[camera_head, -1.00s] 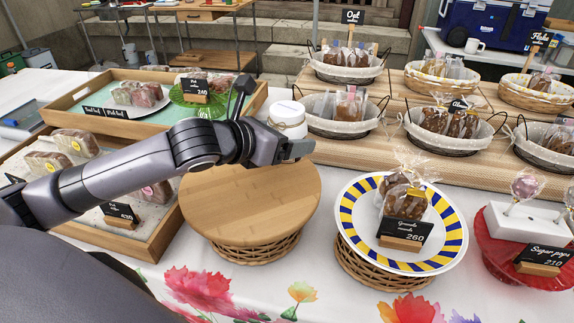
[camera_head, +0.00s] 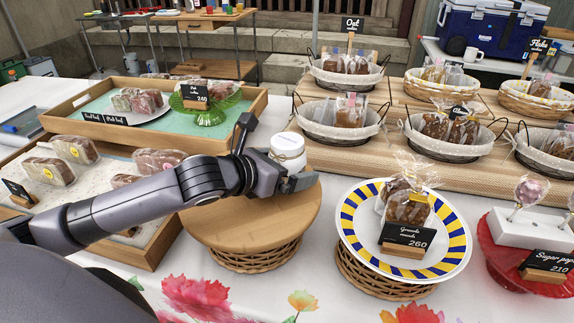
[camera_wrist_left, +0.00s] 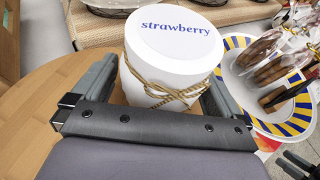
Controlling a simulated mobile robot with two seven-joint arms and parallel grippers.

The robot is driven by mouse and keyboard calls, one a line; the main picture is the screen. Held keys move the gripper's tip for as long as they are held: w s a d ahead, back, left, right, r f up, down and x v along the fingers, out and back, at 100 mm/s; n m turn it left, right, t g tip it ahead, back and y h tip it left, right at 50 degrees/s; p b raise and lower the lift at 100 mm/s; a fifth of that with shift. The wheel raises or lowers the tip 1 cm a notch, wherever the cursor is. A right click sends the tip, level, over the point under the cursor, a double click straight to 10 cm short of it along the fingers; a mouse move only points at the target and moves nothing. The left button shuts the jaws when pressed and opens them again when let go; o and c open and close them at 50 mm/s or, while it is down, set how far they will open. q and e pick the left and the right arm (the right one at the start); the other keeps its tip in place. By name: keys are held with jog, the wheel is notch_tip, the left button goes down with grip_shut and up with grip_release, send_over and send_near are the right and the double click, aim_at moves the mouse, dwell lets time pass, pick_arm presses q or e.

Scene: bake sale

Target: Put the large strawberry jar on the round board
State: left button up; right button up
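The strawberry jar (camera_head: 288,145) is white, with a lid reading "strawberry" and twine round its neck. It stands upright between the fingers of my left gripper (camera_head: 290,182), over the back right part of the round board (camera_head: 235,219). The left wrist view shows the jar (camera_wrist_left: 172,62) with a finger of my left gripper (camera_wrist_left: 160,100) on each side. The jar's base is hidden, so I cannot tell whether it touches the board. The board is wooden, on a wicker base, with no other item visible on it. A dark shape at the left wrist view's lower right may be my right gripper (camera_wrist_left: 299,165).
A blue-and-yellow-rimmed plate (camera_head: 349,245) with bagged sweets and a price sign stands close right of the board. Wooden trays (camera_head: 160,245) of cakes lie to the left. Lined baskets (camera_head: 340,135) stand on a slatted riser behind. A red stand (camera_head: 495,255) is far right.

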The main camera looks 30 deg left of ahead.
pick_arm(q)
jog(key=shift+r, duration=0.1)
jog(key=shift+s+a+r, duration=0.1)
jog(key=shift+s, duration=0.05)
jog(key=p+v, duration=0.1)
jog(key=v, duration=0.7)
jog(key=shift+s, duration=0.3)
jog(key=shift+s+a+r+p, duration=0.35)
jog(key=shift+s+a+p, duration=0.15)
jog(key=shift+s+p, duration=0.15)
jog(key=shift+s+a+r, duration=0.1)
jog(key=shift+s+r, duration=0.05)
jog(key=shift+s, duration=0.15)
jog(key=shift+s+r+p, duration=0.15)
jog(key=shift+s+p, duration=0.25)
jog(key=shift+p, duration=0.05)
pick_arm(e)
jog(key=shift+s+d+r, duration=0.15)
jog(key=shift+d+r, duration=0.05)
jog(key=shift+r, duration=0.85)
jog(key=shift+d+f, duration=0.1)
jog(key=shift+f, duration=0.05)
jog(key=shift+s, duration=0.1)
